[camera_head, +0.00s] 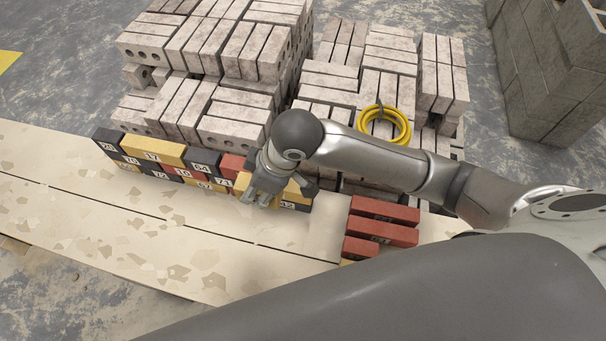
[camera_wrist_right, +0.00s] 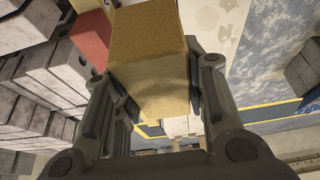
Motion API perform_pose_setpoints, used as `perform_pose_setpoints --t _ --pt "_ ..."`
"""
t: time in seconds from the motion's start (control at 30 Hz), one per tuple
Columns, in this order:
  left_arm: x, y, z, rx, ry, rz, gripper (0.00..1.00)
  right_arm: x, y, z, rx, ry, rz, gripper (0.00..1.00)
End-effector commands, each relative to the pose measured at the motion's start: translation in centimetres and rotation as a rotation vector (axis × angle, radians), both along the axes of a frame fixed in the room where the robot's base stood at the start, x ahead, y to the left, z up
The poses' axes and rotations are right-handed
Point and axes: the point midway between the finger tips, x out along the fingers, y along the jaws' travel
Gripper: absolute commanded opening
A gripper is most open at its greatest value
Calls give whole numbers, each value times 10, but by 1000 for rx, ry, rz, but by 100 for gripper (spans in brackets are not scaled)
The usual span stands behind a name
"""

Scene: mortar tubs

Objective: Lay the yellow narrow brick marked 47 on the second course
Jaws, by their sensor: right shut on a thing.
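My right gripper (camera_head: 264,196) is shut on a yellow brick (camera_head: 243,180) at the right end of the low brick wall. In the right wrist view the yellow brick (camera_wrist_right: 150,62) fills the space between the two fingers (camera_wrist_right: 152,90). Its number cannot be seen. The wall's upper course shows a black brick (camera_head: 108,138) at the left end, a yellow brick marked 17 (camera_head: 152,150), a black brick marked 64 (camera_head: 203,158) and a red brick (camera_head: 232,164). A black brick (camera_head: 298,207) shows at the lower course's right end. Whether the held brick touches the course below is hidden by the gripper. My left gripper is not visible.
Several red bricks (camera_head: 381,233) lie stacked on the pale boards (camera_head: 150,235) at the right. Pallets of grey blocks (camera_head: 240,50) stand close behind the wall. A yellow coil (camera_head: 384,124) lies on them. The boards in front of the wall are clear.

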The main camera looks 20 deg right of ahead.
Motion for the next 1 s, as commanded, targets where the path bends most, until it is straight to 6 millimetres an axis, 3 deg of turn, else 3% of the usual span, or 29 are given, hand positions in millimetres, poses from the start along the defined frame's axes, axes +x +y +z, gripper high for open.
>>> perform_pose_setpoints --t 0.23,0.4,0.77,1.0 --pt "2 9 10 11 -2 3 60 31 -56 -26 -5 2 -7 2" --pt "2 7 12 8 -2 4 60 44 -78 -57 -1 3 -5 2" --pt "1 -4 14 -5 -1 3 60 57 -99 -87 -1 1 -3 2" --pt "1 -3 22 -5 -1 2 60 57 -98 -114 0 -1 0 2"
